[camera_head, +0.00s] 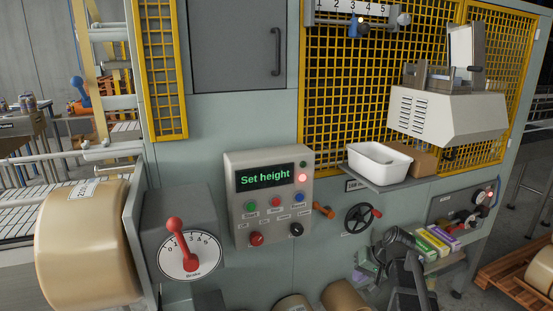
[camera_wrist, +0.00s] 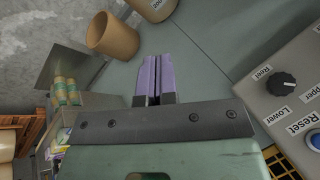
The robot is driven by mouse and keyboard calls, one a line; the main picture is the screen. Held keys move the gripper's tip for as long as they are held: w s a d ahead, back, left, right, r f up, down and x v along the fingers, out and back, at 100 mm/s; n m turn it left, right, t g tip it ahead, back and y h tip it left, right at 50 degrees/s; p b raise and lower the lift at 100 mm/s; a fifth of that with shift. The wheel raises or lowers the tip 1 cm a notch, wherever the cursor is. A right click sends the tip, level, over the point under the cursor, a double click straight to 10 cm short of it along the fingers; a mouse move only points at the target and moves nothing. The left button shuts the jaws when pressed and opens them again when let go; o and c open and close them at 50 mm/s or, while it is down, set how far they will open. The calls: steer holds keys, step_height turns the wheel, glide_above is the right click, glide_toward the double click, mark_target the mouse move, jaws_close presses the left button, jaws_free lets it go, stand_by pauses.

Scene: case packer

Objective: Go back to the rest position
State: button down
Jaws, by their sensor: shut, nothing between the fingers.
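My gripper (camera_wrist: 159,60) shows in the wrist view with its two purple fingers together and nothing between them. It is apart from the grey-green machine front, a tan roll (camera_wrist: 113,36) and the control box (camera_wrist: 285,85). In the head view, dark links of my arm reach up from the bottom edge at the lower right, in front of the machine. I cannot make out the fingertips there. The control panel (camera_head: 268,200) has a lit display reading "Set height" (camera_head: 265,177).
A dial with a red lever (camera_head: 178,240) stands left of the panel, beside a large tan roll (camera_head: 85,245). A black handwheel (camera_head: 362,218), a white tray (camera_head: 378,161) and a shelf of coloured cartons (camera_head: 436,243) are to the right. Tan rolls lie at the bottom.

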steer(key=s+a+f+n+g+h, duration=0.1)
steer(key=s+a, duration=0.3)
steer(key=s, duration=0.4)
steer(key=s+a+f+n+g+h+b, duration=0.1)
steer(key=s+a+f+g+h, duration=0.1)
steer(key=s+a, duration=0.3)
steer(key=s+f+h, duration=0.1)
steer(key=s, duration=0.3)
steer(key=shift+s+a+h, duration=0.2)
steer(key=shift+a+h, duration=0.1)
steer(key=shift+h, duration=0.1)
